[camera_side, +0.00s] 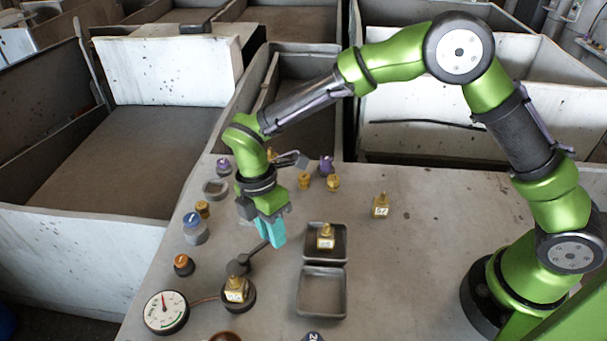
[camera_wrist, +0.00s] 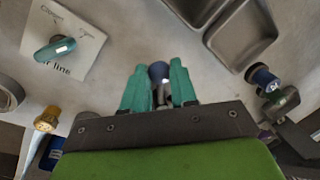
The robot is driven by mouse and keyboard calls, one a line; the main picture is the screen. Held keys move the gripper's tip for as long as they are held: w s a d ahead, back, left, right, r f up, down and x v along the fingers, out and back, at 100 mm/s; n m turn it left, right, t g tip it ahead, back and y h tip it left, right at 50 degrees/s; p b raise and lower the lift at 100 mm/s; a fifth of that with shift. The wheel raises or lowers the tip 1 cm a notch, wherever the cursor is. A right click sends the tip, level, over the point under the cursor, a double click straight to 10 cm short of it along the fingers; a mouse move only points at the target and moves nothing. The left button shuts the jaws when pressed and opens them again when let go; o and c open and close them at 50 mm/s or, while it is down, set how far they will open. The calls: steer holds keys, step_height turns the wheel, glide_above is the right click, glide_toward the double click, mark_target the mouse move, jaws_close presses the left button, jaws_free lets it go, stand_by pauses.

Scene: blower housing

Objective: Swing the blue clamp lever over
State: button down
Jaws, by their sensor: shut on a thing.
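My gripper (camera_side: 277,240) has teal fingers pointing down over the table, left of the tray. In the wrist view, its fingers (camera_wrist: 158,92) are closed around a dark blue knob (camera_wrist: 158,70) with a grey stem, which I take to be the clamp lever's end. In the side view, a dark grey lever arm (camera_side: 256,251) runs from the fingertips down-left to a dark pivot (camera_side: 238,266). The knob itself is hidden by the fingers there.
Knobs line the left edge. A teal handle (camera_wrist: 55,48) lies over a printed sheet.

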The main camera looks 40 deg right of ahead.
steer(key=w+n, duration=0.1)
steer(key=n, duration=0.2)
steer(key=w+n, duration=0.1)
steer(key=shift+w+a+h, duration=0.35)
steer(key=shift+h, duration=0.05)
steer(key=shift+w+a+r+n+t+h, duration=0.15)
steer(key=shift+w+a+n, duration=0.25)
steer(key=shift+n, duration=0.65)
steer(key=shift+w+a+f+n+t+h, duration=0.15)
steer(key=shift+w+n, duration=0.3)
steer(key=shift+n, duration=0.6)
steer(key=shift+a+r, duration=0.1)
steer(key=c, duration=0.9)
jaws_free()
step_height(320, 180, up, 16)
steer(key=w+a, duration=0.2)
steer(key=shift+a+r, duration=0.15)
steer(key=shift+r, duration=0.1)
steer(key=shift+w, duration=0.1)
